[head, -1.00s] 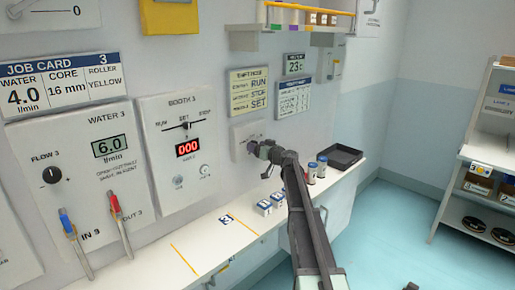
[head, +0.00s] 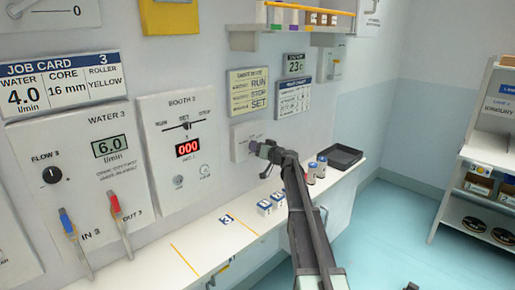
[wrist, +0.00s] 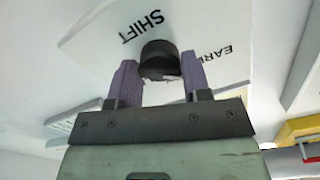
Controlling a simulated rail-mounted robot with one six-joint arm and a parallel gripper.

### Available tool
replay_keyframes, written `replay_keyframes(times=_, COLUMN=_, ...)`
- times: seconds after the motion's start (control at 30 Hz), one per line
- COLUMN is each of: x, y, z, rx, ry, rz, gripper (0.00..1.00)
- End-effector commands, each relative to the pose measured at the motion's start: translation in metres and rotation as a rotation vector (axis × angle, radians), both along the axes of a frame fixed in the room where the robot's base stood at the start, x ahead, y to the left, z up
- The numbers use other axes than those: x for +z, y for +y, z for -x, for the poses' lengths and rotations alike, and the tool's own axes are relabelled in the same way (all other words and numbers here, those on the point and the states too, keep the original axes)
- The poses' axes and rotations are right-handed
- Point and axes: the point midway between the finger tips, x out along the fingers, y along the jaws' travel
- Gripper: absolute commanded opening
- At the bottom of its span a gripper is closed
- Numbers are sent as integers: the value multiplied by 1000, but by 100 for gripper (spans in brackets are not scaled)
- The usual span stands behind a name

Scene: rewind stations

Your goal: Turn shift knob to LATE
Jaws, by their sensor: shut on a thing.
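The shift knob (wrist: 160,58) is a dark round knob on a pale plate (wrist: 95,45) marked SHIFT, with part of the word EARLY beside it. The plate also shows on the wall in the head view (head: 239,139). My gripper (head: 254,147) is at this plate. In the wrist view my gripper (wrist: 158,68) has its two purple fingers on either side of the knob, shut on it. The LATE mark is not visible, and the knob's pointer cannot be made out.
The booth panel (head: 160,115) with a red 000 display is left of the plate. Below, a white shelf (head: 205,240) carries small labelled boxes (head: 270,204), cylinders (head: 317,168) and a black tray (head: 340,157).

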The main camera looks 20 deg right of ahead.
Motion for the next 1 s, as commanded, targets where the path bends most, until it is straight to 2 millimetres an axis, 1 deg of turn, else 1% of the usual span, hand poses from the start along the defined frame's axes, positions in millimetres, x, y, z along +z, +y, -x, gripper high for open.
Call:
replay_keyframes(times=0.27, x=0, y=0, z=0, rx=0, ry=72, rz=-201, gripper=20)
replay_keyframes(times=1.0, x=-1, y=-1, z=0, rx=0, ry=310, rz=-862, gripper=20)
